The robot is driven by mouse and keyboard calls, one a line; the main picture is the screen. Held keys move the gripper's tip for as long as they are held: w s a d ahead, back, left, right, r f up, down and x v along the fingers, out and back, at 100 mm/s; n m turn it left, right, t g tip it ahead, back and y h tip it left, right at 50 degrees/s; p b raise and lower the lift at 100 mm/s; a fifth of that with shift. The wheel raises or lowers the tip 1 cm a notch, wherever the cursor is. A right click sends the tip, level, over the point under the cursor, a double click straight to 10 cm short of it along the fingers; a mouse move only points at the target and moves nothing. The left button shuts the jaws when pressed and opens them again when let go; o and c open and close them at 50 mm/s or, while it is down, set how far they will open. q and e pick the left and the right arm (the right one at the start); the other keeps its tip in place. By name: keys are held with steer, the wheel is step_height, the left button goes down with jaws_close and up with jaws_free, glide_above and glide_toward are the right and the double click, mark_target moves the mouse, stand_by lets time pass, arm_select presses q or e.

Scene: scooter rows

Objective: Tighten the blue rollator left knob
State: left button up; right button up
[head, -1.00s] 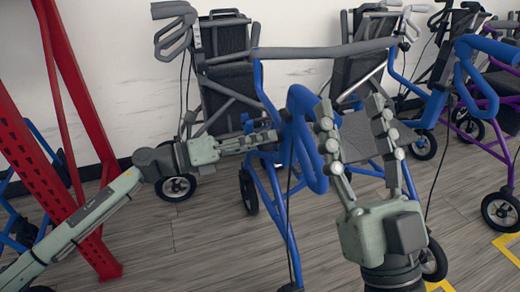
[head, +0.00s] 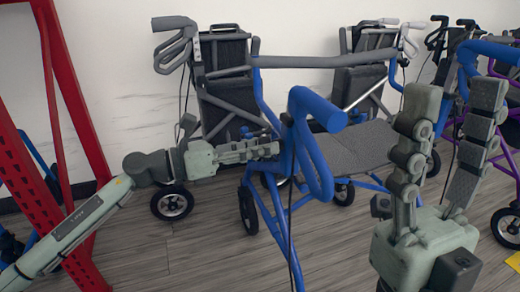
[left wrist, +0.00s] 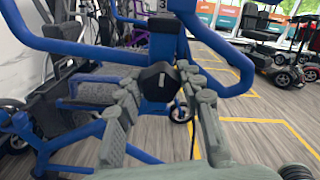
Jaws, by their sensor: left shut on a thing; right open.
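The blue rollator (head: 318,165) stands in the middle of the head view, with a grey crossbar (head: 325,62) and a dark seat. My left gripper (head: 272,149) reaches in from the left to its near blue upright. In the left wrist view, the black knob (left wrist: 157,81) sits on a blue upright (left wrist: 166,45), between the fingertips of my left gripper (left wrist: 155,90), which is shut on it. The gripper hides the knob in the head view. My right gripper (head: 452,105) is open and empty, fingers up, right of the blue rollator and close to the camera.
A grey folded rollator (head: 222,85) stands by the white wall, with another dark one behind the seat. A red frame (head: 50,130) is at the left. More blue and purple rollators are at the right. The left wrist view shows open floor and scooters (left wrist: 280,65) farther off.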

stand_by(0.3)
arm_select(q)
steer(key=o, duration=1.2)
steer(key=shift+c, duration=0.2)
steer(key=shift+a, duration=0.1)
steer(key=v, duration=1.2)
